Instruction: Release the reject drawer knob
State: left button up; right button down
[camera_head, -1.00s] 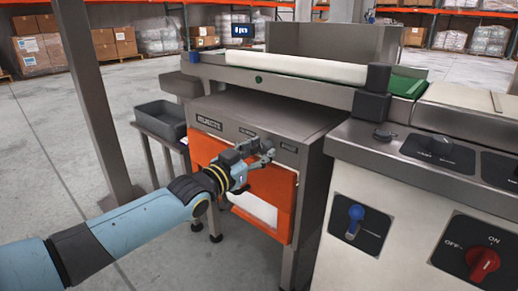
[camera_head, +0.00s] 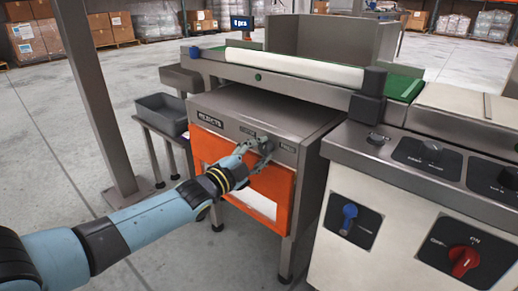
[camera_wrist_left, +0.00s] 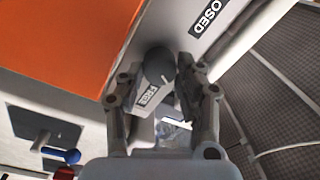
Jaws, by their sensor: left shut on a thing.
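The reject unit is a grey cabinet labelled "REJECTS" with an orange front (camera_head: 278,190), which also fills the upper left of the left wrist view (camera_wrist_left: 60,35). Its dark round knob (camera_wrist_left: 158,66) sits on the grey panel strip above the orange front. My left gripper (camera_head: 257,149) reaches it from the left in the head view. In the left wrist view the left gripper (camera_wrist_left: 163,72) has one finger on each side of the knob and is shut on it. A "FREE" label and part of another ending in "OSED" show near the knob. My right gripper is not in view.
A grey tray (camera_head: 160,101) stands on a stand left of the cabinet. A control panel with a blue knob (camera_head: 349,211) and a red knob (camera_head: 464,258) stands at the right. A conveyor (camera_head: 290,67) runs above. A metal post (camera_head: 90,110) rises at the left.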

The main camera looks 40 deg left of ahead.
pick_arm(q)
jog(key=shift+f+m, duration=0.15)
jog(key=shift+m, duration=1.65)
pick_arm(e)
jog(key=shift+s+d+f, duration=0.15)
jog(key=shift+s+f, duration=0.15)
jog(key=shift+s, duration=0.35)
pick_arm(q)
jog(key=o, duration=1.2)
jog(key=shift+c, duration=0.2)
jog(key=shift+s, duration=0.1)
jog(key=s, duration=1.2)
jog(key=shift+a+f, duration=0.2)
jog(key=shift+a, duration=0.25)
jog(key=shift+w, duration=0.1)
